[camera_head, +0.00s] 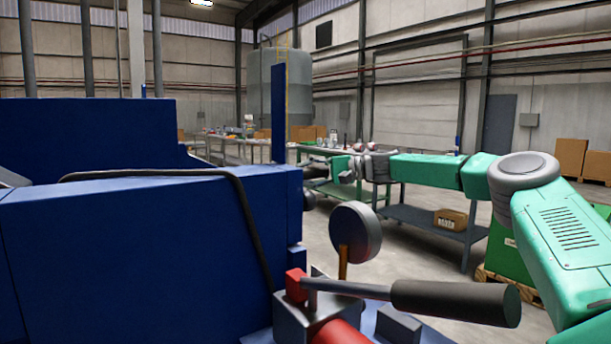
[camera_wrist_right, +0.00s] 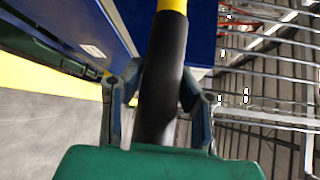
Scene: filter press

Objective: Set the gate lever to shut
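In the head view a lever with a dark grip (camera_head: 455,302) and a grey shaft lies nearly level, pointing right from a grey valve block with a red part. My right arm comes in from the right. Its gripper (camera_head: 350,168) is small, beyond the blue machine's right end; its fingers are unclear there. In the right wrist view a black bar (camera_wrist_right: 164,75) with a yellow end runs between the fingers of my right gripper (camera_wrist_right: 161,82), which appear closed against both its sides. I cannot tell which lever is the gate lever. My left gripper is out of view.
The blue machine (camera_head: 130,265) fills the left, with a black hose over it and an upright blue post (camera_head: 279,115). A round gauge (camera_head: 355,232) stands above the valve. Beyond are a workbench (camera_head: 430,218) and a grey tank (camera_head: 272,85). Open floor lies between.

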